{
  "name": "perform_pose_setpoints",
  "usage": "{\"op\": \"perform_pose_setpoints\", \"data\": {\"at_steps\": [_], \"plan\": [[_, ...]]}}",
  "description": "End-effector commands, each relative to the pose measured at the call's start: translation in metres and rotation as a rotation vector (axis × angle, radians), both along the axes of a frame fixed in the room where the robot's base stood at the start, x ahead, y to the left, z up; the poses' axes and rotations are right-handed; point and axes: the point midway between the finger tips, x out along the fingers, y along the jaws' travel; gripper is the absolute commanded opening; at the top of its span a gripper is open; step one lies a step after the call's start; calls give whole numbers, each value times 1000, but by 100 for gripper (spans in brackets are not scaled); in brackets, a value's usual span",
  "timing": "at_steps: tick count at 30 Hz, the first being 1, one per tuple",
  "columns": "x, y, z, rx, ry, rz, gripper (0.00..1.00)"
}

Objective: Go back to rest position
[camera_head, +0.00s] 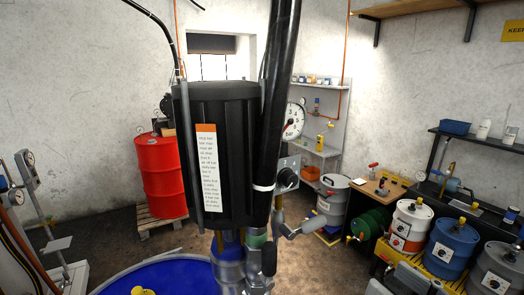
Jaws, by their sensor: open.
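My gripper is not in view. A large black ribbed unit (228,150) with an orange-and-white text label (208,165) fills the middle of the view. Thick black hoses (278,110) run up beside it. Metal pipe fittings and a valve (296,228) show below and right of it. At the bottom stands a blue drum (170,276) with a yellow cap (143,291) on top.
A red drum (162,170) stands on a wooden pallet (155,222) behind. Right are a grey drum (334,200), a green drum (370,222), small drums (410,222) and a shelf (470,138). Equipment with hoses stands at left (55,245). Some floor (100,225) is clear.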

Motion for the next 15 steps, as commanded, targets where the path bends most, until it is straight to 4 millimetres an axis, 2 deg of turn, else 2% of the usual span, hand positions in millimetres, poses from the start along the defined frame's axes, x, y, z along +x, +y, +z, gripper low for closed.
{"op": "perform_pose_setpoints", "data": {"at_steps": [3, 9, 12, 15], "plan": [[20, 29, -35, -2, 60, -39, 59], [39, 87, -102, -28, 181, -132, 59], [37, 121, -141, -60, 250, -192, 59], [24, 151, -176, -105, 311, -260, 59]]}}
